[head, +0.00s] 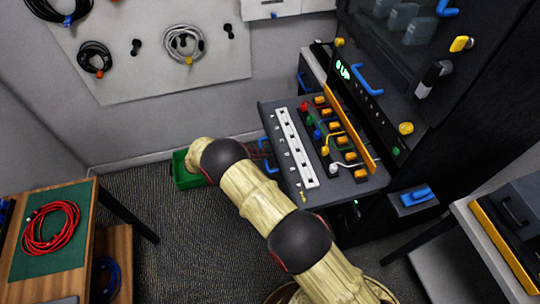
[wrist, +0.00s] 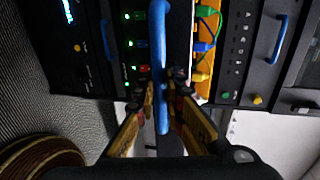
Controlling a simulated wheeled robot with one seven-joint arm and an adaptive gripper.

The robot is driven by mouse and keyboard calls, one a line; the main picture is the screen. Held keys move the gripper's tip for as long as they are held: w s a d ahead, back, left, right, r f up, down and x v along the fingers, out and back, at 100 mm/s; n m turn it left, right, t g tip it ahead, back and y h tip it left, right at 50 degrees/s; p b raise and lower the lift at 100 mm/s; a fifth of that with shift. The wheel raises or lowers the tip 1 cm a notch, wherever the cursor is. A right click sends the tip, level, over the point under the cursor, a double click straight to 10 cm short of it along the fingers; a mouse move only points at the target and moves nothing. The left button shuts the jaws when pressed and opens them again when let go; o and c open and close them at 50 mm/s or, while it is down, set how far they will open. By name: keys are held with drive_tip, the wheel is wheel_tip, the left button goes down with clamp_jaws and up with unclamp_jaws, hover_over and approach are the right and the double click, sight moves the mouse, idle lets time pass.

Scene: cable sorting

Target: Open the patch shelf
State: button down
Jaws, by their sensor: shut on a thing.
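The patch shelf (head: 345,196) is a dark tray standing well out from the black rack in the head view. On it are a white socket strip (head: 296,147), several orange plugs with coloured leads, and an orange-edged panel. Its blue front handle (head: 267,163) is at the shelf's left edge, partly hidden by my arm. In the wrist view the long blue handle (wrist: 160,45) runs upright between my fingers. My gripper (wrist: 162,90) is shut on this handle, one finger on each side. In the head view my gripper is mostly hidden.
The black rack (head: 375,110) has other blue handles and coloured knobs. A green bin (head: 184,170) stands on the floor behind my arm. A table with a red cable coil (head: 50,228) is at left. A grey case (head: 510,225) is at right.

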drive_tip(key=shift+s+f, duration=0.1)
drive_tip(key=c, duration=2)
unclamp_jaws()
drive_tip(key=shift+o, duration=0.4)
drive_tip(key=shift+a, duration=0.15)
drive_tip(key=v, duration=1.2)
